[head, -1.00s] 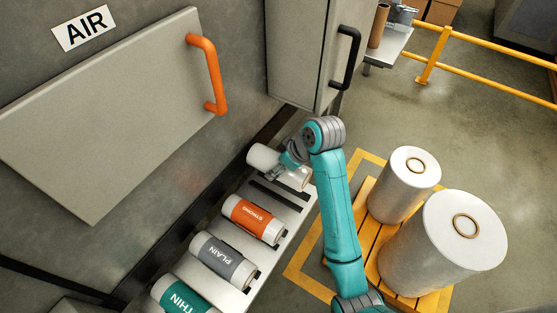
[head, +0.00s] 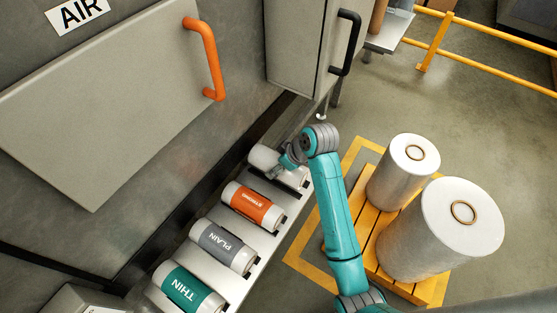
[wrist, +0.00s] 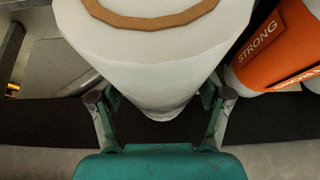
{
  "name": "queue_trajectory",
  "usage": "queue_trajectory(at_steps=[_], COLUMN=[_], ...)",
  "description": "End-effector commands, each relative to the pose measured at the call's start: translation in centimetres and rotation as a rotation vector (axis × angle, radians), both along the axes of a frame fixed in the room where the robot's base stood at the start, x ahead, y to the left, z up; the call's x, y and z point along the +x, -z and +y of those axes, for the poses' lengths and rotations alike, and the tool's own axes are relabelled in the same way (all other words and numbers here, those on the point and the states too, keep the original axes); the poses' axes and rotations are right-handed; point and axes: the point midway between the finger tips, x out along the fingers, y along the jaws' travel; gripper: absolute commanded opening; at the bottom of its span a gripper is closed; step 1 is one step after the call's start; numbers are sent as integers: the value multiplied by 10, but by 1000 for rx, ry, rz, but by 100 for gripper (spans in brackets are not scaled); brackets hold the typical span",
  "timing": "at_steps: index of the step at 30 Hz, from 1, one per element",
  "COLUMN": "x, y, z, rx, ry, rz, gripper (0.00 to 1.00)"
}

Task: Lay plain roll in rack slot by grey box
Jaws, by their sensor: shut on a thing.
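My gripper (head: 290,163) is shut on a white roll (head: 264,157) with no label in sight, held at the far end of the rack (head: 272,243). In the wrist view the white roll (wrist: 150,60) sits between the two fingers (wrist: 160,112), its brown core ring at the top. The roll lies over the farthest dark slot, beyond the orange STRONG roll (head: 253,206); I cannot tell whether it touches the slot. A grey box (head: 85,301) is at the lower left.
A grey machine wall with an orange-handled panel (head: 110,105) rises left of the rack. A grey cabinet (head: 300,45) with a black handle stands behind. Two large rolls (head: 440,230) stand on a yellow pallet at right. The STRONG roll is close beside the held roll.

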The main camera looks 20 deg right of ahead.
Motion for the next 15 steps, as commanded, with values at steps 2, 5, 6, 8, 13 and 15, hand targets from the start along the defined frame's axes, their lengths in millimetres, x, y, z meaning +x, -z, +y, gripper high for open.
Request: queue_trajectory(at_steps=[2, 5, 6, 8, 13, 15], x=[0, 0, 0, 0, 0, 0], y=[5, 12, 14, 17, 24, 26], z=[0, 0, 0, 0, 0, 0], rx=[0, 0, 0, 0, -1, -1], ry=[0, 0, 0, 0, 0, 0], rz=[-1, 0, 0, 0, -2, -2], gripper=[19, 19, 19, 19, 19, 19])
